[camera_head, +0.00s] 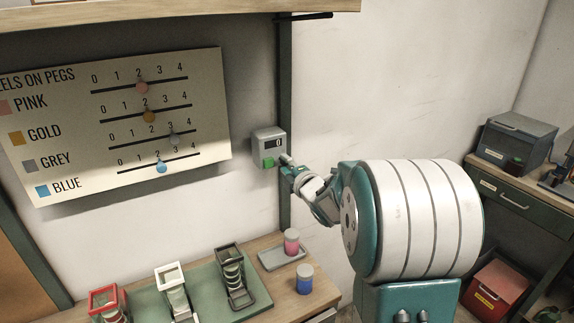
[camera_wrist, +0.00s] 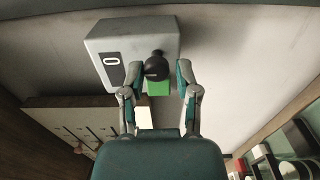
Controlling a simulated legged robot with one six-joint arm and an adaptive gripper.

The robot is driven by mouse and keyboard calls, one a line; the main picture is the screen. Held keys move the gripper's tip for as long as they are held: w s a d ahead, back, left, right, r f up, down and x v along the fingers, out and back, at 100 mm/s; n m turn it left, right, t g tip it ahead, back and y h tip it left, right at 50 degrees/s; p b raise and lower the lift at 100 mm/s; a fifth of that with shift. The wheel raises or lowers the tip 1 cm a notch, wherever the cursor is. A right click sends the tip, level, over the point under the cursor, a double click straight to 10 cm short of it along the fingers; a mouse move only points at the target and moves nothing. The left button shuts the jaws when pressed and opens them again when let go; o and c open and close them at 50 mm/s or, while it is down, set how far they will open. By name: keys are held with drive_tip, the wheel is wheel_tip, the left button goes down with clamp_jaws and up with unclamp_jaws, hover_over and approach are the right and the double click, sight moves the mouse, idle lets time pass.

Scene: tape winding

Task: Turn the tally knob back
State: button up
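The tally box (camera_head: 268,146) is a small grey box on the dark green wall post. Its display reads 0, and it has a green patch (camera_head: 267,162) below. In the wrist view the tally box (camera_wrist: 133,38) shows a dark round knob (camera_wrist: 156,67) on its front, above the green patch (camera_wrist: 158,89). My gripper (camera_wrist: 160,68) is open, with one finger on each side of the knob. A gap shows between the knob and each finger, clearer on the right. In the head view my gripper (camera_head: 287,162) is at the box's lower right and hides the knob.
A wall board (camera_head: 115,125) left of the box has sliding markers: pink, gold and blue at 2, grey at 3. Below, a bench holds red, white and black reel stands, a pink reel (camera_head: 291,242) on a tray and a blue reel (camera_head: 304,279). A shelf overhangs above.

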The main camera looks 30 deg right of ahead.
drive_tip(key=shift+o, duration=0.5)
drive_tip(key=shift+a+f, duration=0.1)
drive_tip(key=shift+f, duration=0.05)
drive_tip(key=shift+s+r, duration=0.2)
drive_tip(key=shift+s, duration=0.25)
drive_tip(key=s, duration=1.1)
drive_tip(key=shift+f, duration=0.1)
